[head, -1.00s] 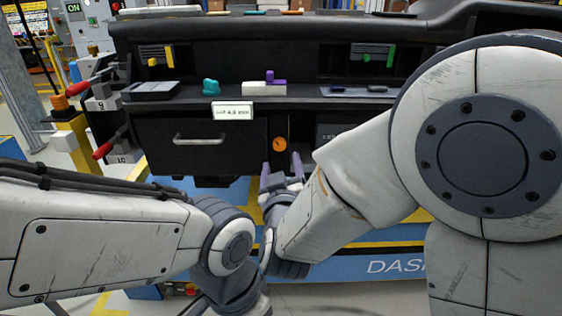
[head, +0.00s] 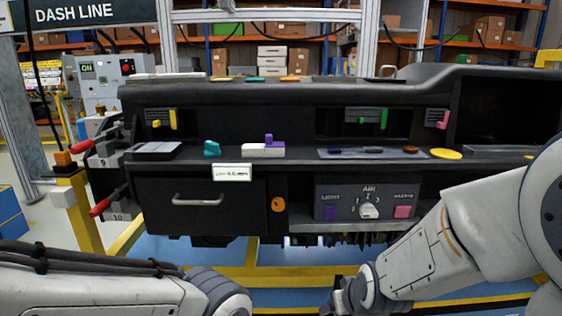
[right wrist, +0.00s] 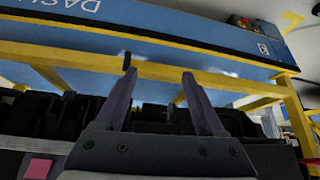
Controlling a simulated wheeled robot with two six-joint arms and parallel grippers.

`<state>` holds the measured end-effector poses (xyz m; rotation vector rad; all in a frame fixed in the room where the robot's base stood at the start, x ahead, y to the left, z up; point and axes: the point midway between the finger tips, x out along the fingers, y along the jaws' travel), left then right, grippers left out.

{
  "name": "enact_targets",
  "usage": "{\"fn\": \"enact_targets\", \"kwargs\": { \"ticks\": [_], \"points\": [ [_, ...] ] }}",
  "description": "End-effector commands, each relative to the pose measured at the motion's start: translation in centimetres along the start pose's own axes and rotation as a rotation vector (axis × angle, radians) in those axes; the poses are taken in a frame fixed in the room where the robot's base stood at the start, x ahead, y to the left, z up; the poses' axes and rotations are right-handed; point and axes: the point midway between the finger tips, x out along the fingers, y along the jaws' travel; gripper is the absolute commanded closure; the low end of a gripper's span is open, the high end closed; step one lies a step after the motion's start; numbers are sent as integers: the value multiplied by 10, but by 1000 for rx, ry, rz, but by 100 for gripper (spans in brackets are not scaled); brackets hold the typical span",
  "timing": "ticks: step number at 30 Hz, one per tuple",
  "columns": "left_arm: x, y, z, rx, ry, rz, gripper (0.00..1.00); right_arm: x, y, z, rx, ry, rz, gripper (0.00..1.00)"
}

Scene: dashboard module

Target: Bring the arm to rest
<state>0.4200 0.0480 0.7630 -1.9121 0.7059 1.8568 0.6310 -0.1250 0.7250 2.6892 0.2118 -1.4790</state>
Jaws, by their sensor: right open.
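My right gripper (right wrist: 158,76) shows in the right wrist view with its two purple-grey fingers apart and nothing between them. In the head view my right arm (head: 440,250) comes in from the right and reaches down to the bottom edge, where little of its gripper can be made out. It is in front of and below the dashboard module (head: 240,112), apart from it as far as I can see. My left arm (head: 110,285) lies along the bottom left; its gripper is outside the picture.
The glovebox drawer with a handle (head: 198,200) is shut. A control panel with a knob (head: 369,209) is beside it. A teal piece (head: 211,149), a white block (head: 263,150) and a yellow disc (head: 446,154) lie on the ledge. Red-handled clamps (head: 82,146) stand at the left.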

Motion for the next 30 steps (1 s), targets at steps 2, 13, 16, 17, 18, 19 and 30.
{"fn": "enact_targets", "kwargs": {
  "ticks": [2, 13, 16, 17, 18, 19, 30],
  "points": [
    [0, 0, 0, 0, 0, 0, 100, -4, 12, 17, 33, -72, 11, 29],
    [0, 0, 0, 0, 0, 0, 100, -29, 52, 84, 146, -345, 74, 29],
    [0, 0, 0, 0, 0, 0, 100, -34, 30, 82, 87, -349, 42, 29],
    [0, 0, 0, 0, 0, 0, 100, -36, 26, 82, 75, -352, 35, 29],
    [0, 0, 0, 0, 0, 0, 100, -39, 19, 82, 57, -358, 25, 29],
    [0, 0, 0, 0, 0, 0, 100, -41, 14, 83, 43, -362, 18, 29],
    [0, 0, 0, 0, 0, 0, 100, -78, -52, 101, -169, -427, -88, 29]
  ]
}}
